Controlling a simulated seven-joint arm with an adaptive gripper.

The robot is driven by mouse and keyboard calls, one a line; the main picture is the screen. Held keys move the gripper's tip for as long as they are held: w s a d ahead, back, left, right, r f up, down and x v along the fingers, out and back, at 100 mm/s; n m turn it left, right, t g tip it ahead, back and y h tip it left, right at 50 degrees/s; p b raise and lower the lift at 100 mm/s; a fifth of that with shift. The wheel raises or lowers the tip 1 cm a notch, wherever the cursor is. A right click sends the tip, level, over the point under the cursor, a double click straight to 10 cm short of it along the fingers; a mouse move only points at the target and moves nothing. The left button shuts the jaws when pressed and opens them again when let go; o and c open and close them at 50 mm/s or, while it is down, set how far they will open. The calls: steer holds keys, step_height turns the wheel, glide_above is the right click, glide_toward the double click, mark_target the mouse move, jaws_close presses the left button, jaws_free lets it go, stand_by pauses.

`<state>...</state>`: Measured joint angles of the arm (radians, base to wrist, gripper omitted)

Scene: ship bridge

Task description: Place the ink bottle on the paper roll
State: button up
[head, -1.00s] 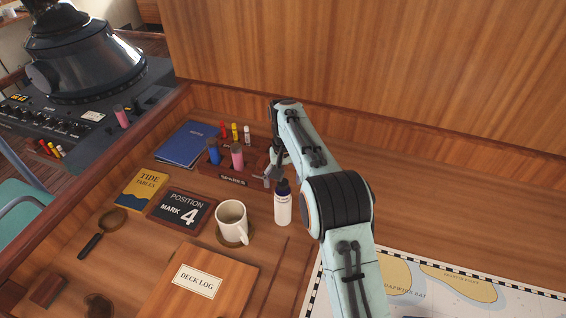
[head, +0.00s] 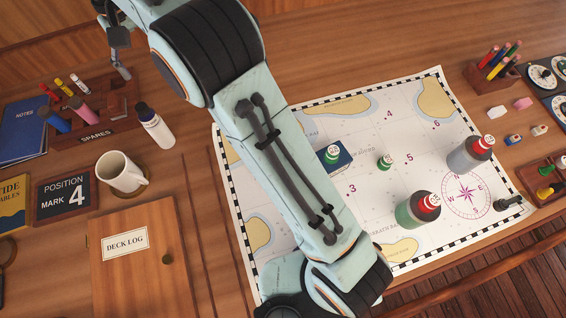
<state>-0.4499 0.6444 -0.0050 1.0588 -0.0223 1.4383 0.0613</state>
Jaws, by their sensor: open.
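A white bottle with a dark cap (head: 156,127) stands on the wooden desk, right of the spares rack; it may be the ink bottle, but its label is not readable. My gripper (head: 122,72) is open and empty at upper left, near the rack's right end, apart from the white bottle. It is partly hidden by my arm. I cannot make out a paper roll; my arm covers part of the chart and desk.
The spares rack (head: 97,132) holds blue and pink cylinders. A mug (head: 121,171) and the deck log (head: 140,262) lie in front. A pencil holder (head: 497,72) stands at far right.

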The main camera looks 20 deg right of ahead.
steer(key=s+d+r+m, duration=0.1)
steer(key=s+d+r, duration=0.3)
steer(key=s+d, duration=0.5)
steer(key=s+d+f, duration=0.2)
steer(key=s+d, duration=0.1)
steer(key=s, duration=0.4)
steer(key=s+d+f+m, duration=0.1)
steer(key=s+d+f, duration=0.1)
steer(key=s, duration=0.4)
steer(key=s+d+f+m, duration=0.1)
steer(key=s+d+f, duration=0.2)
steer(key=s, duration=0.4)
steer(key=shift+s+d+y, duration=0.35)
steer(key=shift+d+y, duration=0.05)
steer(key=shift+d, duration=0.5)
